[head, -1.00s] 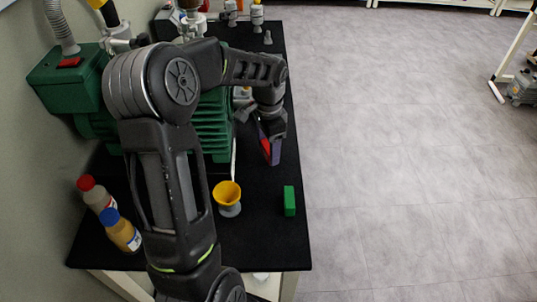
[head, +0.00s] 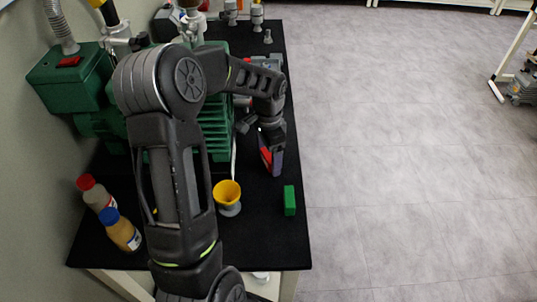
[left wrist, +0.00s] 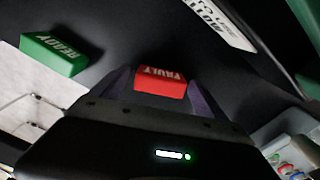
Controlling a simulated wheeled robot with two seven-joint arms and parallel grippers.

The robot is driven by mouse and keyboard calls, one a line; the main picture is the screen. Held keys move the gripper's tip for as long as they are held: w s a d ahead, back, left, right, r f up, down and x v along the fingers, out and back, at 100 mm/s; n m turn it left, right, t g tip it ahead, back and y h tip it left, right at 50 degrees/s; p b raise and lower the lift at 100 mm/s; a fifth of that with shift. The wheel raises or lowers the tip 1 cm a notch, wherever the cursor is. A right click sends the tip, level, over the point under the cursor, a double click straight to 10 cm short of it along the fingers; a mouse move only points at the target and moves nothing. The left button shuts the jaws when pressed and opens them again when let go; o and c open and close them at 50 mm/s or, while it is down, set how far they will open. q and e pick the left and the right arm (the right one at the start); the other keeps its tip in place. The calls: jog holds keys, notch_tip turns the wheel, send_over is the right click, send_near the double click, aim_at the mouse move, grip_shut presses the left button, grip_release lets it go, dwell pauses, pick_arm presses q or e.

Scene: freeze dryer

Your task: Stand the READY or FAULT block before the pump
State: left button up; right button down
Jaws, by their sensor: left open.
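The red FAULT block (left wrist: 160,82) lies between the two fingers of my left gripper (left wrist: 161,90) in the left wrist view, its white lettering showing. The fingers are open around it, with the tips close beside its ends. In the head view my left gripper (head: 271,165) points down at the table beside the pump, and a bit of the red block (head: 265,159) shows between the fingers. The green READY block (head: 289,200) stands nearer the table's right edge; it also shows in the left wrist view (left wrist: 53,54). The green pump (head: 216,125) is partly hidden by my left arm.
A yellow cup on a grey foot (head: 227,194) stands left of the READY block. Bottles with red (head: 96,194) and blue (head: 119,230) caps stand at the left. Grey fittings (head: 257,15) stand at the back. The black table's (head: 260,245) front right is clear.

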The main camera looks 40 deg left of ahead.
aim_at(269, 155)
pick_arm(q)
notch_tip(269, 155, up, 12)
jog(key=shift+r, duration=0.2)
dwell(0.5)
dwell(0.9)
